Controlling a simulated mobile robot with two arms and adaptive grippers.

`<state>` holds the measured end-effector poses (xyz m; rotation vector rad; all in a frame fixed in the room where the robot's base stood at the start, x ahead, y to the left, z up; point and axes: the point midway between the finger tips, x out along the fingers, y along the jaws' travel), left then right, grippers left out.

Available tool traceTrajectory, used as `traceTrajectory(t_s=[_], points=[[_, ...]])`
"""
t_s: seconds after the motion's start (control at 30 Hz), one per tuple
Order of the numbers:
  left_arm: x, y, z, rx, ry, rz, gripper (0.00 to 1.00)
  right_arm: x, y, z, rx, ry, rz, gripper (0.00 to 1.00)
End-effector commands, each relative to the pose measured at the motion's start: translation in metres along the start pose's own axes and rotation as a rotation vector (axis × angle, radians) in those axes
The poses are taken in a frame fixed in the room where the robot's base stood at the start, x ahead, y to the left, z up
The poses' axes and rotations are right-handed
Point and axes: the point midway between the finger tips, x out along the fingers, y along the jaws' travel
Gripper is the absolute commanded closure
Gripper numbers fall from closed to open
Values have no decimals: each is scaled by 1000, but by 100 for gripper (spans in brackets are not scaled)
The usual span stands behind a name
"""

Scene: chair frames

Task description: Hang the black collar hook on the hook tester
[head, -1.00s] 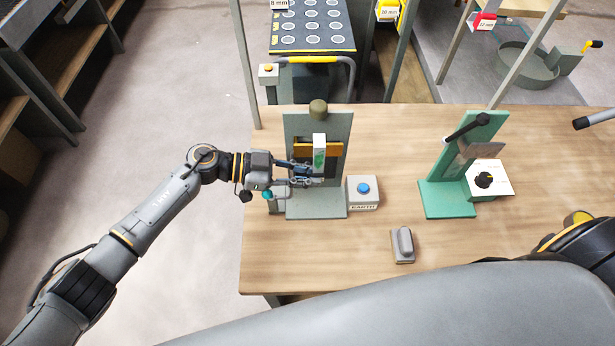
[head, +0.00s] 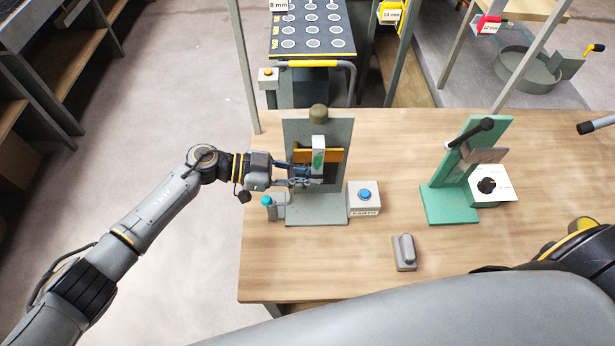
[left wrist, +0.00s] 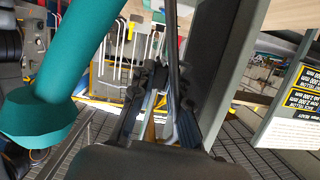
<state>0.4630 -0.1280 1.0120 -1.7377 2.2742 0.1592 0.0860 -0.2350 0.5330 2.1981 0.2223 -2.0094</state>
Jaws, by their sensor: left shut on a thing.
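My left gripper (head: 303,175) is shut on a small dark thing at the front of a grey-green upright stand (head: 331,205), which I take for the hook tester. The held thing looks like the black collar hook; in the left wrist view it seems to be the thin dark strip (left wrist: 172,45) rising from between the fingers (left wrist: 160,95). Its collar and hook end cannot be made out. The stand carries an orange bar (head: 334,155), a white block with a green mark (head: 318,158) and a dark olive knob (head: 318,112). I cannot tell if the hook touches the stand.
A teal knob (head: 267,201) stands at the stand's left; it is large in the left wrist view (left wrist: 70,60). Right of the stand are a blue-button box (head: 364,197), a small grey block (head: 404,253) and a green stand with a black lever (head: 450,204).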

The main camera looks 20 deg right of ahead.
Motion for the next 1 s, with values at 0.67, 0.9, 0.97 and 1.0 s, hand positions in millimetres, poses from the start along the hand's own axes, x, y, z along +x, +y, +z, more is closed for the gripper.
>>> traceTrajectory(t_s=[0.67,0.9,0.97,1.0], points=[[0,-4,-1,-3,6,-7,100,2,0,0,0,0,0,60],[2,-3,4,-4,7,-6,100,6,0,0,0,0,1,60],[2,-3,5,-4,7,-6,100,7,0,0,0,0,1,60],[3,-3,6,-4,7,-6,100,7,0,0,0,0,1,60]])
